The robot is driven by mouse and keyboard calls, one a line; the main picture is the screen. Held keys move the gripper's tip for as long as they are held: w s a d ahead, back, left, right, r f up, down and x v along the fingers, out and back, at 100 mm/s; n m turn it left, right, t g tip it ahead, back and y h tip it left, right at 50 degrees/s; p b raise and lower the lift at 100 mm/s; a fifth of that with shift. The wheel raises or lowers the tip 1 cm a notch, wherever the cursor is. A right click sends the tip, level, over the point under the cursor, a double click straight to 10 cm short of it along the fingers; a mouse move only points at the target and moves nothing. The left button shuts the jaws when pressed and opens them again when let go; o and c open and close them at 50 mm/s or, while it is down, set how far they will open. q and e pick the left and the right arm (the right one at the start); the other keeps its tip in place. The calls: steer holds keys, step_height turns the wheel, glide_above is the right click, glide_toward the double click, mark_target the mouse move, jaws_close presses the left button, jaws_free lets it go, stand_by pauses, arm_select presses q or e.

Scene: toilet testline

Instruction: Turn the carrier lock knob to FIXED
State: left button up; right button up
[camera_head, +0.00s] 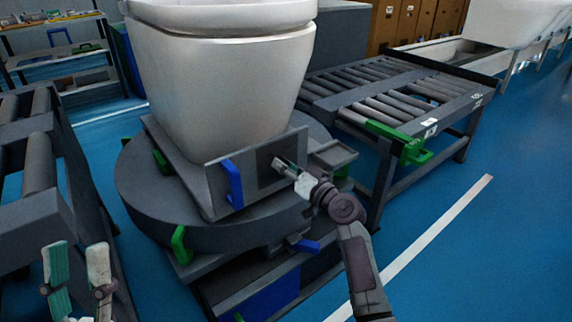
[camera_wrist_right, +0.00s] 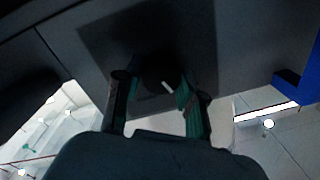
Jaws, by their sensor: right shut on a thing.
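The carrier lock knob (camera_wrist_right: 160,80) is a dark round knob with a short white mark, seen in the right wrist view on a dark square plate (camera_wrist_right: 95,45). The white mark slants from upper left to lower right there. My right gripper (camera_wrist_right: 155,92) is shut on the knob, one finger on each side. In the head view my right gripper (camera_head: 283,167) reaches the front panel (camera_head: 216,175) of the carrier under the white toilet (camera_head: 220,80), and it hides the knob. No FIXED label can be read. My left gripper (camera_head: 77,268) is open and empty at the lower left.
A blue handle (camera_head: 233,185) sits on the panel left of the knob. The carrier rests on a round grey turntable (camera_head: 145,200) with green handles (camera_head: 180,245). Roller conveyors stand to the right (camera_head: 400,95) and left (camera_head: 40,150). Blue floor is clear at the right.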

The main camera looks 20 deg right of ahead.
arm_select(q)
steer(key=w+f+g+y+p, duration=0.2)
steer(key=w+f+g, duration=0.1)
steer(key=f+g, duration=0.3)
steer(key=w+f+g+y+p, duration=0.2)
steer(key=f+g, duration=0.4)
steer(key=f, duration=0.4)
steer(key=shift+w+a+f+g, duration=0.3)
steer(key=shift+w+a, duration=0.05)
steer(key=shift+w, duration=0.5)
arm_select(e)
steer(key=shift+f+m+t, duration=0.1)
steer(key=shift+m+t, duration=0.2)
steer(key=shift+m, duration=6.2)
steer(key=o, duration=1.1)
steer(key=shift+o, duration=0.2)
steer(key=shift+s+d+f+h, duration=0.1)
steer(key=shift+h, duration=0.2)
steer(key=v, duration=1.1)
steer(key=shift+s+d, duration=0.2)
steer(key=shift+s, duration=0.15)
